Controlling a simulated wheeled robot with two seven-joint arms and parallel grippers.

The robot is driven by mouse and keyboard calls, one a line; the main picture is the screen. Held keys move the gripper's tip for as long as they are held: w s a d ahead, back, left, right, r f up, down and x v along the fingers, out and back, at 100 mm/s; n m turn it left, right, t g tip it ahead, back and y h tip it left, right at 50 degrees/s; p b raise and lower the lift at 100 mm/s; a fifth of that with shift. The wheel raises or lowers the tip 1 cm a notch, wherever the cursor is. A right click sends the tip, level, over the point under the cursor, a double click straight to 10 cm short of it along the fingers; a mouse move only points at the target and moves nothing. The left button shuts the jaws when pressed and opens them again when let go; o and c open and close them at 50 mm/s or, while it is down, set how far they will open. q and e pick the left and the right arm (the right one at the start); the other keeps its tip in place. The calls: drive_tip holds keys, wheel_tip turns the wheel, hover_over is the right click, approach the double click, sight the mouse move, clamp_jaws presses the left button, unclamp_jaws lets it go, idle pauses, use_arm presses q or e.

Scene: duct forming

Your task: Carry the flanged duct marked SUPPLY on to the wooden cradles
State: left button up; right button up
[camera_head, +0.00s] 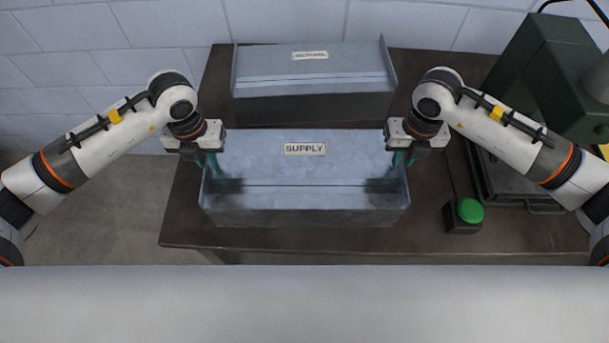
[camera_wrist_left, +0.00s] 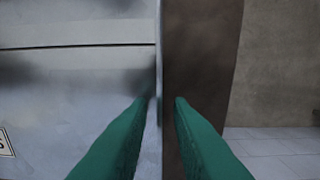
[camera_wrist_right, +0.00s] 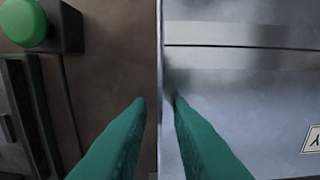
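The grey sheet-metal duct marked SUPPLY (camera_head: 305,190) sits on the dark table, its long trough facing me and an upright flange at each end. My left gripper (camera_head: 207,162) is at its left end. In the left wrist view its green fingers (camera_wrist_left: 161,102) stand apart on either side of the thin flange edge, with gaps showing. My right gripper (camera_head: 402,160) is at the right end. Its fingers (camera_wrist_right: 160,102) likewise straddle the right flange edge, apart. The fingertips' depth along the flanges is hard to tell. I see no wooden cradles in these views.
A second similar duct (camera_head: 313,75) with its own label stands behind on the table (camera_head: 300,243). A green push button (camera_head: 470,210) on a dark box sits right of the SUPPLY duct; it also shows in the right wrist view (camera_wrist_right: 24,22). A green machine (camera_head: 550,75) stands at the right.

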use_arm(q)
clamp_jaws()
use_arm(e)
clamp_jaws()
use_arm(q)
drive_tip(key=shift+r, duration=0.1)
use_arm(e)
drive_tip(key=shift+w+r, duration=0.1)
idle(0.8)
